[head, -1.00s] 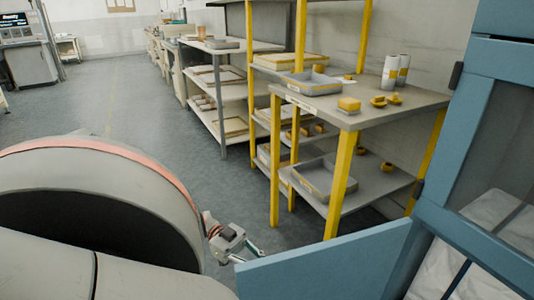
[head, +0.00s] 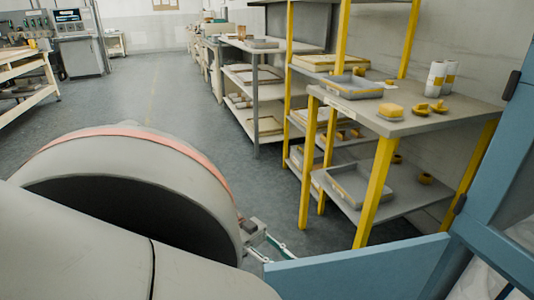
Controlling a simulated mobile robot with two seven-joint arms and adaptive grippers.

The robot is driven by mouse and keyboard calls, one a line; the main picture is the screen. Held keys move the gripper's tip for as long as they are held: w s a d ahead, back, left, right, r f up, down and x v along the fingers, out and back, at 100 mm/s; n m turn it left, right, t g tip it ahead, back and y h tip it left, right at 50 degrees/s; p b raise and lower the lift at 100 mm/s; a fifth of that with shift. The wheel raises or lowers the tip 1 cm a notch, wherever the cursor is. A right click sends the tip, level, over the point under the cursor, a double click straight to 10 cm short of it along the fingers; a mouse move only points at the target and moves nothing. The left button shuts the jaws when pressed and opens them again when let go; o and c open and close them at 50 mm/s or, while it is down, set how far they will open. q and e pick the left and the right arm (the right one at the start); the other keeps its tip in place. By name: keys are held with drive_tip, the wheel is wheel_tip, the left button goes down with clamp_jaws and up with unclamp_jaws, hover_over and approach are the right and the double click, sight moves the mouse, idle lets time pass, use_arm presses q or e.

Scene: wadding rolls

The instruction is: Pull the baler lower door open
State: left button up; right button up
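The baler's lower door (head: 360,268) is a flat blue panel at the bottom of the head view. It stands swung out from the blue baler frame (head: 500,225) at the right, to which its right end joins. My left gripper (head: 271,249) shows small beyond my large grey arm, at the free left end of the door. Its two thin fingers look spread apart, with nothing seen between them. I cannot tell whether a finger touches the door edge. Part of the gripper is hidden by my arm. My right gripper is not in view.
A grey shelf unit with yellow posts (head: 376,190) stands just beyond the door, holding trays, yellow pieces and white rolls (head: 436,76). More shelving (head: 256,95) runs along the wall. Open floor (head: 190,110) lies at the left. White material (head: 522,235) shows inside the baler.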

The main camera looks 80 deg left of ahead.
use_arm(q)
drive_tip(key=v, duration=0.9)
drive_tip(key=shift+s, duration=0.1)
